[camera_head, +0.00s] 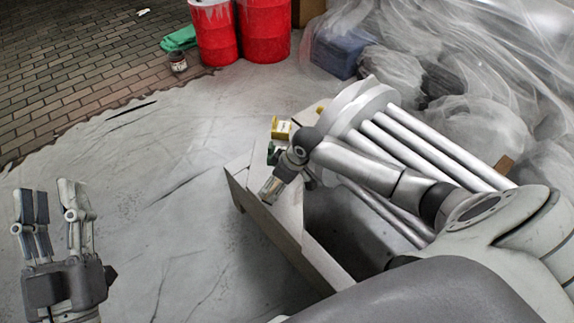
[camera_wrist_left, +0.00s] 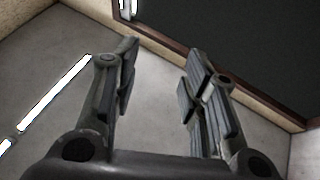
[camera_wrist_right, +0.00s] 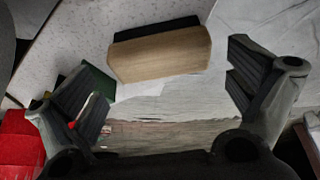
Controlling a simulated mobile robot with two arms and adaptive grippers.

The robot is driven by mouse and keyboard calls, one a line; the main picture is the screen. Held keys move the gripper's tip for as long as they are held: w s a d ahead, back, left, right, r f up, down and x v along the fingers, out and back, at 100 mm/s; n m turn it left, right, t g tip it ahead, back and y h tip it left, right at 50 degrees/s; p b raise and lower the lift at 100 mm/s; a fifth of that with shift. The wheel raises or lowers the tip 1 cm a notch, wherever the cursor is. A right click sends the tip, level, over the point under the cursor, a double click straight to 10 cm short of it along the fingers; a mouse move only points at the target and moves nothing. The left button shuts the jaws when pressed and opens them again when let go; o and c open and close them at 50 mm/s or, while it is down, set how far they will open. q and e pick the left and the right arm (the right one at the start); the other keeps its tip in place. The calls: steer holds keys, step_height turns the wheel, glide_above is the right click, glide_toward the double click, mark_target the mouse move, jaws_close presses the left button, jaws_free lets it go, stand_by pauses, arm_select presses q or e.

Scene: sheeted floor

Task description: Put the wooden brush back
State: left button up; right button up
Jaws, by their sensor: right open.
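The wooden brush (camera_wrist_right: 165,54) shows in the right wrist view, with a tan wooden block and a dark strip along its far edge. It lies on or over a pale speckled surface (camera_wrist_right: 75,50). My right gripper (camera_wrist_right: 158,82) is open, its fingers apart on either side of the brush in the picture; I cannot tell how far above it they are. In the head view my right gripper (camera_head: 269,191) is over the pale bench (camera_head: 290,215), and I cannot make out the brush there. My left gripper (camera_head: 53,192) is open and empty, off to the left above the floor.
Red barrels (camera_head: 264,30), a jar (camera_head: 178,62) and plastic-wrapped goods (camera_head: 450,110) are farther back. The sheeted floor (camera_head: 170,200) on the left is clear.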

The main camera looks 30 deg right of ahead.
steer(key=p+v, duration=0.4)
steer(key=v, duration=0.5)
steer(key=s+a+r+t+y, duration=0.2)
steer(key=s+a+t+y, duration=0.15)
steer(key=a, duration=1.05)
arm_select(q)
step_height(320, 180, down, 16)
steer(key=a+g+y, duration=0.2)
steer(key=g+y, duration=0.1)
steer(key=g, duration=0.6)
steer(key=shift+s+a+g, duration=0.2)
steer(key=shift+s+g, duration=0.15)
steer(key=shift+g, duration=0.05)
arm_select(e)
steer(key=s+d+r+m+t+h, duration=0.1)
steer(key=s+r+m+t+h, duration=0.2)
steer(key=r, duration=0.7)
steer(key=shift+s+r+m+t, duration=0.35)
steer(key=shift+s+t, duration=0.55)
steer(key=shift+t, duration=0.35)
